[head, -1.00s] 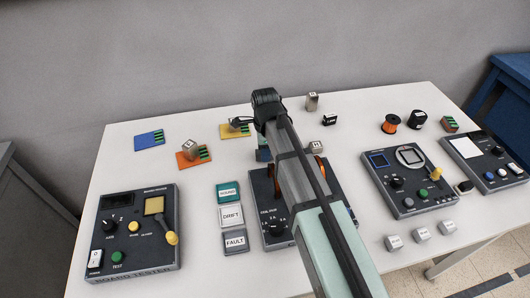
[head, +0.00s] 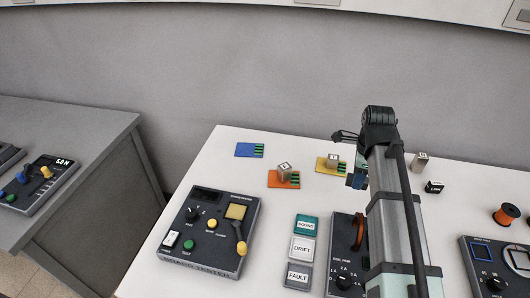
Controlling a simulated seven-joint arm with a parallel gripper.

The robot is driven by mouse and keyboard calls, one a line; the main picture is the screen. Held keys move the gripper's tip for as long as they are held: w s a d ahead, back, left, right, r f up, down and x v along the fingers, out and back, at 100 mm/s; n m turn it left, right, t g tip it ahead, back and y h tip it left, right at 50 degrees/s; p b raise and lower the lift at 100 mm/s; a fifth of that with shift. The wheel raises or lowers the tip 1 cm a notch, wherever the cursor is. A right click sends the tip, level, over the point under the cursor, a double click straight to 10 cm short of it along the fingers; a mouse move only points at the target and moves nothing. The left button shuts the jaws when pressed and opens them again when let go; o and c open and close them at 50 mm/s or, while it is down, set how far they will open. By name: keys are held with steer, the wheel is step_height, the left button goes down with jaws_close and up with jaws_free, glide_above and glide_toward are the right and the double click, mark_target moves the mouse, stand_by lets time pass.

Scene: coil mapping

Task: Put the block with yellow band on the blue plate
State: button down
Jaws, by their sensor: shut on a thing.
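The blue plate (head: 244,150) lies empty at the back left of the white table, with green stripes at its right end. A grey labelled block (head: 284,169) stands on the orange plate (head: 275,180). Another grey labelled block (head: 332,159) shows at the yellow plate (head: 323,168), just left of my arm. No yellow band is clear on either. My gripper (head: 350,138) is near the yellow plate, largely behind my arm. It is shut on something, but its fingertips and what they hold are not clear.
A board tester (head: 212,236) stands at the front left. Sound, drift and fault tiles (head: 302,249) lie beside it. A dial device (head: 345,255) is partly behind my arm. A grey upright block (head: 420,162) and a black block (head: 434,187) stand right. Table around the blue plate is clear.

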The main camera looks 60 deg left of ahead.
steer(key=s+a+n, duration=0.2)
steer(key=s+a, duration=0.5)
steer(key=a, duration=0.1)
glide_toward(249, 149)
steer(key=shift+m, duration=0.4)
steer(key=shift+d+f, duration=0.1)
steer(key=shift+f, duration=2.95)
steer(key=shift+f, duration=0.1)
steer(key=c, duration=0.8)
jaws_free()
step_height(249, 149, up, 12)
